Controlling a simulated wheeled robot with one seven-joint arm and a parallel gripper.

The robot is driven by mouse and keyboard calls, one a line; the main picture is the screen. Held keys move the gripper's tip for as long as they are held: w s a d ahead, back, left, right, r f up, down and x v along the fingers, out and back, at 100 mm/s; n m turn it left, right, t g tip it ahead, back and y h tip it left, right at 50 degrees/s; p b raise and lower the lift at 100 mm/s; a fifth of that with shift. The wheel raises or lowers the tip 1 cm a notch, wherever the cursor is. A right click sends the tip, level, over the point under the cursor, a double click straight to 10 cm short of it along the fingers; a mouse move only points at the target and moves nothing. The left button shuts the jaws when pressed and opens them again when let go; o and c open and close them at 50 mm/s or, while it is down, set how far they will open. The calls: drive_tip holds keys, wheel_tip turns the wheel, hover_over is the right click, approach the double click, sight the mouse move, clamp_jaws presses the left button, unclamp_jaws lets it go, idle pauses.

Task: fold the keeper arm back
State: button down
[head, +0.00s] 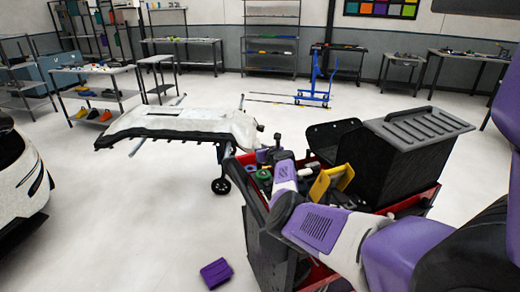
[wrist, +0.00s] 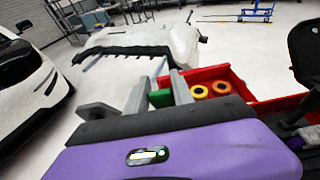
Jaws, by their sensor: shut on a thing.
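My gripper (head: 271,158) is over the near left part of the red tool cart, beyond my purple and white wrist. In the wrist view its grey fingers (wrist: 166,74) point away from me and sit close together. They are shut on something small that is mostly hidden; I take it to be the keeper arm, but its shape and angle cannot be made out. A green item (wrist: 160,98) shows between and below the fingers.
The red cart (wrist: 213,75) holds a yellow and an orange roll (wrist: 221,88). A black box with a ribbed lid (head: 415,130) stands on its right. A white-covered stand (head: 180,121) is beyond, left. A purple block (head: 216,273) lies on the floor. A car (head: 22,172) is at left.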

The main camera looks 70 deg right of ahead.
drive_tip(key=shift+s+a+f, duration=0.1)
drive_tip(key=shift+s+f, duration=0.2)
drive_tip(key=shift+f, duration=0.4)
drive_tip(key=c, duration=1.2)
unclamp_jaws()
drive_tip(key=shift+o, duration=0.6)
drive_tip(key=shift+w+r, duration=0.15)
drive_tip(key=shift+r, duration=0.1)
drive_tip(key=shift+r, duration=0.1)
drive_tip(key=shift+s+a+r+p, duration=0.3)
drive_tip(key=shift+s+a+p, duration=0.1)
drive_tip(key=shift+p, duration=0.2)
drive_tip(key=p+v, duration=0.2)
drive_tip(key=v, duration=0.4)
drive_tip(key=shift+s, duration=0.15)
drive_tip(key=shift+a+f, duration=0.1)
